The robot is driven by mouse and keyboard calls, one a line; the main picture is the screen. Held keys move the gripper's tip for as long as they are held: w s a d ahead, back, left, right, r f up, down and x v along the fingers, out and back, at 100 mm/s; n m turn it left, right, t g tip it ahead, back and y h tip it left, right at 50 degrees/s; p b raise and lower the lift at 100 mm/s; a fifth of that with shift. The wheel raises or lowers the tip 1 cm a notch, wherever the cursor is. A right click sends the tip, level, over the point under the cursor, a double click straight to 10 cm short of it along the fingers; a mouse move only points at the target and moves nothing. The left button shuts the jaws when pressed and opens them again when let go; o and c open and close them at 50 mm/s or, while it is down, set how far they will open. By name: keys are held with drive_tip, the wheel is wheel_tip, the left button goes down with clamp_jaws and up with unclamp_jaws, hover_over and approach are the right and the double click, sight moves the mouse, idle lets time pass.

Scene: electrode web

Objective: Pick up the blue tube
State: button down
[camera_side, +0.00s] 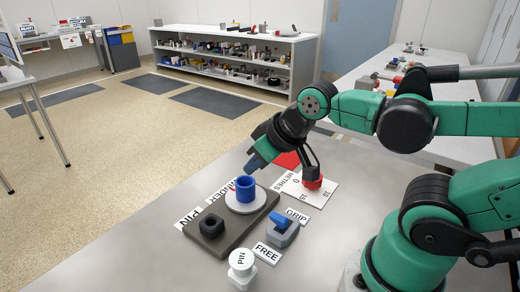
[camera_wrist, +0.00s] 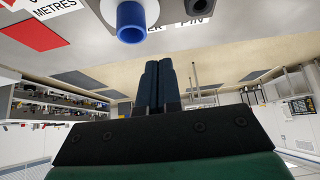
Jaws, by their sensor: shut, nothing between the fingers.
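The blue tube (camera_side: 246,191) stands upright on a white disc (camera_side: 234,205), which rests on a brown board (camera_side: 220,240) on the grey table. The tube also shows at the top of the wrist view (camera_wrist: 131,20), with its open end in sight. My gripper (camera_side: 256,161) is just beyond and above the tube in the side view, apart from it. In the wrist view my gripper (camera_wrist: 159,66) shows its two dark fingers side by side, shut with nothing between them. The tube lies up and left of the fingertips there.
A grey piece with a blue top (camera_side: 282,230) and a white PIN piece (camera_side: 242,268) stand nearby. A red piece (camera_side: 312,178) is at the METRES card (camera_side: 318,194). The table's left part is clear.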

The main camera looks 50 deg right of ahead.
unclamp_jaws()
idle(0.3)
